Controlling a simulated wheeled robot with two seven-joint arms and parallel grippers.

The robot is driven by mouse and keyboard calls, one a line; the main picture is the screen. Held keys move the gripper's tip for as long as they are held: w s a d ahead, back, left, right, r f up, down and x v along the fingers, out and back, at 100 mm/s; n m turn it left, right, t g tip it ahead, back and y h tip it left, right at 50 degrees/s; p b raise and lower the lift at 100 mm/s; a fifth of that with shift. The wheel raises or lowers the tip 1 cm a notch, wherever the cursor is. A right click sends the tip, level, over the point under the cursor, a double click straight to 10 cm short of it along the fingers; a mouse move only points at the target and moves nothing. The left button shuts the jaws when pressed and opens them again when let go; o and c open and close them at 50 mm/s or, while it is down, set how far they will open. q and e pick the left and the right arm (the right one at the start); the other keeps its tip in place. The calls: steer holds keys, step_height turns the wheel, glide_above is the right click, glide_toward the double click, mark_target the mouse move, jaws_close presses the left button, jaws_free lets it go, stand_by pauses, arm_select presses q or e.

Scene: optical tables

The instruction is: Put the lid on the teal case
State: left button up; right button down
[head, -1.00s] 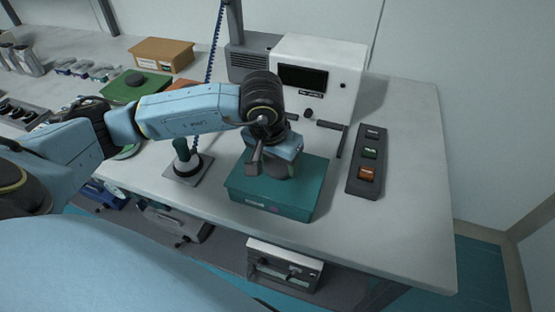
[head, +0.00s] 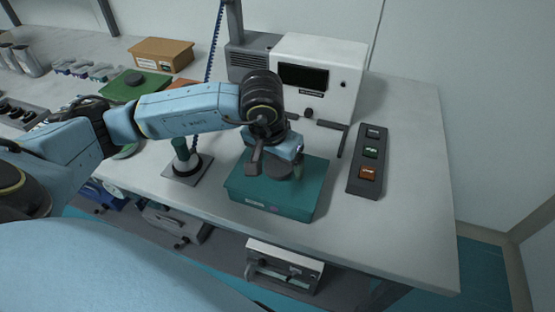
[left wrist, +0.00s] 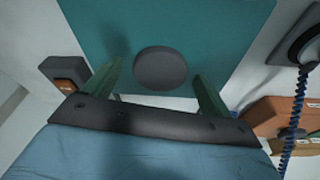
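The teal case (head: 262,200) stands on the table in front of the white instrument. Its teal lid (head: 312,172) lies flat over its top and appears flush with it; the far side is partly hidden by my arm. A round dark grey knob (left wrist: 160,68) sits on the lid (left wrist: 225,30). My left gripper (head: 282,168) is just above the lid at the knob. In the left wrist view its two green fingers stand apart on either side of the knob, with gaps between them and it. My right gripper is not in view.
The white instrument (head: 330,60) stands close behind the case. A dark switch panel (head: 369,160) lies to its right. A small stand with a green handle (head: 185,160) is to its left. The table's front edge is close before the case. The table's right end is clear.

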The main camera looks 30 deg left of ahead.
arm_select(q)
steer(key=v, duration=1.3)
steer(key=shift+r+p, duration=0.15)
steer(key=shift+p, duration=0.2)
steer(key=shift+s, duration=0.15)
